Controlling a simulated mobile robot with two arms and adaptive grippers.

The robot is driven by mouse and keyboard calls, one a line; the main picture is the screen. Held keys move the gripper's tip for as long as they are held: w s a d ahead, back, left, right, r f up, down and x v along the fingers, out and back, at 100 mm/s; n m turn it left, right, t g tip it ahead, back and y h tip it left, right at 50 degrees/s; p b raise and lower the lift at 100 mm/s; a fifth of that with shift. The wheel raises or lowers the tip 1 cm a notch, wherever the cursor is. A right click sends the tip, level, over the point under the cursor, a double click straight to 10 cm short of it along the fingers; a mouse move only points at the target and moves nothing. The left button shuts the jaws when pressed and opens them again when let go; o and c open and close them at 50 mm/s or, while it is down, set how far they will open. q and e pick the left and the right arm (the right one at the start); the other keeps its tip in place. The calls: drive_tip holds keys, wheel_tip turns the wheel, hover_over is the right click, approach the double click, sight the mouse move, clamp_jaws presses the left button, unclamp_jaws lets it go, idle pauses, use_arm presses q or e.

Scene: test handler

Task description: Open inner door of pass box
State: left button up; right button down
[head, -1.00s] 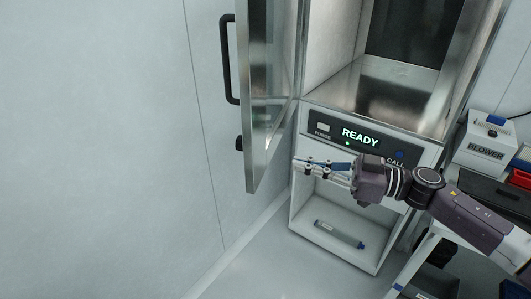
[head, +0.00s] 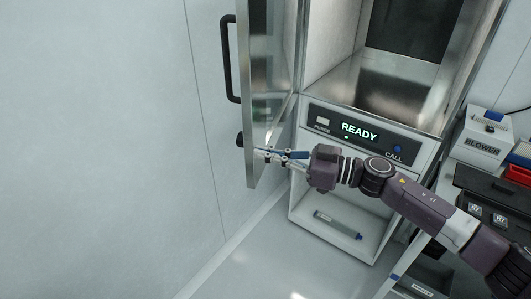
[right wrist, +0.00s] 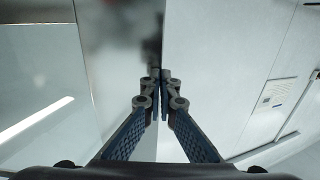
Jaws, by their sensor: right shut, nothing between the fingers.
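The pass box inner door (head: 246,110) stands swung wide open to the left, with its black bar handle (head: 228,60) on the left face. The pass box chamber (head: 392,88) is open and empty as far as I can see. My right gripper (head: 262,153) is shut and empty, at the lower part of the open door on its right side. In the right wrist view the shut fingertips (right wrist: 160,75) are close to the door's edge; I cannot tell whether they touch it. My left gripper is not in view.
The panel below the chamber reads READY (head: 359,131), with a blue CALL button (head: 397,149). A small cylinder (head: 338,225) lies in the lower shelf. A BLOWER box (head: 485,140) and a bench with trays stand at the right. The floor at lower left is clear.

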sight(247, 149)
drive_tip(key=shift+m+t+h, duration=0.4)
drive_tip(key=shift+m+t, duration=0.2)
drive_tip(key=shift+t, duration=0.3)
drive_tip(key=p+x, duration=0.1)
drive_tip(key=x, duration=0.1)
drive_tip(key=p+x, duration=0.1)
drive_tip(key=x, duration=0.1)
drive_tip(key=p+x, duration=0.1)
drive_tip(key=x, duration=0.2)
drive_tip(key=shift+s+a+r, duration=0.25)
drive_tip(key=shift+s, duration=0.1)
drive_tip(key=w+a+m+t+h+p, duration=0.1)
drive_tip(key=w+a+t, duration=0.1)
drive_tip(key=a, duration=0.5)
drive_tip(key=shift+w+a+f+m, duration=0.3)
drive_tip(key=shift+w+m, duration=0.1)
drive_tip(key=shift+w, duration=0.45)
drive_tip(key=shift+d, duration=0.2)
